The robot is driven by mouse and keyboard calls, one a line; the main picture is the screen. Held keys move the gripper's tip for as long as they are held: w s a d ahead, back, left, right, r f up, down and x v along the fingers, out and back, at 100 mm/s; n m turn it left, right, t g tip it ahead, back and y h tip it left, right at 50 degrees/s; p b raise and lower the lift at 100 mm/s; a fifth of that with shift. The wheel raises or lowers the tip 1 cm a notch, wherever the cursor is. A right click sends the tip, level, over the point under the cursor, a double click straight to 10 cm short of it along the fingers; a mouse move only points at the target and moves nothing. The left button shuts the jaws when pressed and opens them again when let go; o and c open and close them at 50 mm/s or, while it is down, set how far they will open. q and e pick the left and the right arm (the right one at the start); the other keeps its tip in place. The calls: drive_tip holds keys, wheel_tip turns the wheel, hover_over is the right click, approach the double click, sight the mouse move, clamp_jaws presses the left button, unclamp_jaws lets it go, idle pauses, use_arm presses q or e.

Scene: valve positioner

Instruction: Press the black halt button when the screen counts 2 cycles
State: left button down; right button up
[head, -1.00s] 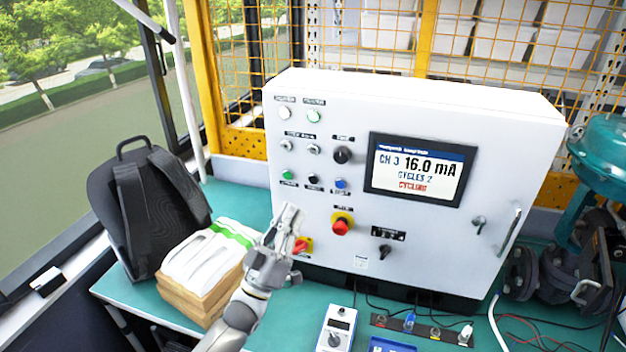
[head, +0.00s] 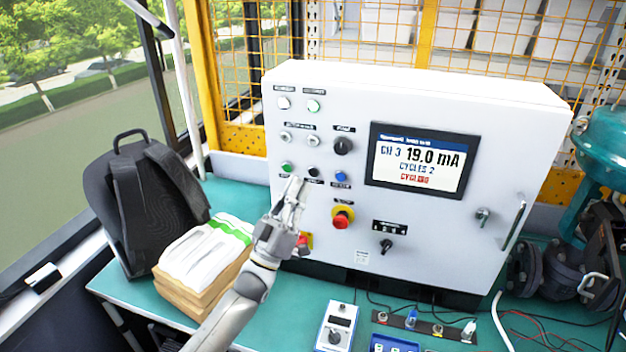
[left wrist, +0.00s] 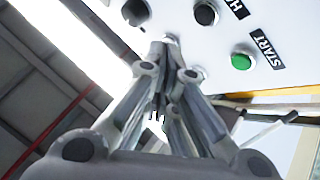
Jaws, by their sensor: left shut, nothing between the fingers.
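The black halt button (head: 312,171) sits on the white cabinet (head: 430,120), between a green start button (head: 287,167) and a blue button (head: 340,176). The screen (head: 415,162) reads CH 3, 19.0 mA, CYCLES 2, with a red line below. My left gripper (head: 297,181) is shut and empty, its fingertips just below and left of the halt button in the head view. In the left wrist view the halt button (left wrist: 205,14) shows beyond the fingertips (left wrist: 170,42), with the green button (left wrist: 241,61) to its right. I cannot tell whether the fingertips touch the panel.
A red emergency knob (head: 342,218) and a black selector (head: 386,245) sit lower on the panel. Papers on a box (head: 205,262) and a backpack (head: 145,205) stand left of my arm. A handheld meter (head: 337,325) lies on the green bench.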

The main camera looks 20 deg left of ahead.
sight(313, 172)
use_arm(q)
drive_tip(key=shift+w+a+b, duration=0.1)
drive_tip(key=shift+w+b, duration=0.9)
drive_tip(key=shift+w, duration=0.75)
drive_tip(key=shift+w+b, duration=0.4)
